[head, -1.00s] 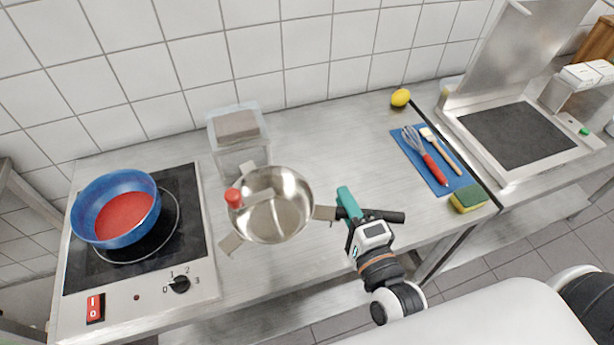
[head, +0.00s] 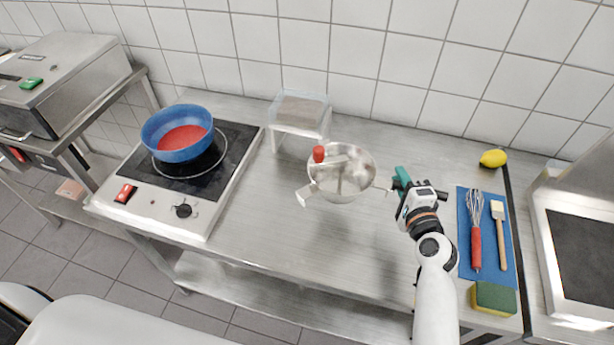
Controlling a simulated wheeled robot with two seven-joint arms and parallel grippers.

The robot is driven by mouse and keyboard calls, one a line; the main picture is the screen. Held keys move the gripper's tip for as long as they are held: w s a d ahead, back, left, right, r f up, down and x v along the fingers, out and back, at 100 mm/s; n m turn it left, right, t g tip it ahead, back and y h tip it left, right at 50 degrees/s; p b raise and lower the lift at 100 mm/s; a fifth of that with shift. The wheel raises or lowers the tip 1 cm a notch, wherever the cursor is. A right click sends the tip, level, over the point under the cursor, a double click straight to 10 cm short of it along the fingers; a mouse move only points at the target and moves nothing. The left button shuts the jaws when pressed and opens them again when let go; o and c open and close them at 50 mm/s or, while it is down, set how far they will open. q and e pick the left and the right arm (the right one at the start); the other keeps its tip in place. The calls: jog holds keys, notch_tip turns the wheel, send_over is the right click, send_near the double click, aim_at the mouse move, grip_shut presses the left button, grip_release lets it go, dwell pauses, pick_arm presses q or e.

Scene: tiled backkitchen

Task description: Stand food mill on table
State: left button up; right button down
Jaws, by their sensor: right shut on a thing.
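The food mill (head: 352,180) is a shiny metal bowl with a red knob (head: 319,154) on its crank and flat arms sticking out from its rim. It is near the middle of the steel table (head: 290,210), with its open side up and roughly level. My right gripper (head: 398,182) is at the right of the bowl, shut on the food mill's handle. I cannot tell whether the mill touches the table or hangs just above it. My left gripper is not in view.
A clear box (head: 300,112) stands behind the mill, near the wall. A hob (head: 215,170) with a blue pan (head: 177,134) is at left. Table in front of the mill is clear.

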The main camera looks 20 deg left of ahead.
jog(key=shift+y, duration=0.3)
jog(key=shift+w+a+f+b, duration=0.2)
jog(key=shift+f+b, duration=0.5)
jog(key=shift+f, duration=0.85)
jog(key=shift+w+a+f+b, duration=0.15)
jog(key=shift+w+f+b, duration=0.4)
jog(key=shift+f, duration=1.05)
jog(key=shift+w+a+f+b, duration=0.15)
jog(key=shift+f+b, duration=0.7)
jog(key=shift+f, duration=0.7)
jog(key=shift+s, duration=0.15)
jog(key=c, duration=1.7)
grip_release()
jog(key=shift+f+n, duration=0.25)
jog(key=shift+n, duration=0.05)
jog(key=shift+c, duration=0.2)
jog(key=o, duration=0.5)
jog(key=shift+c, duration=0.2)
jog(key=shift+r, duration=0.1)
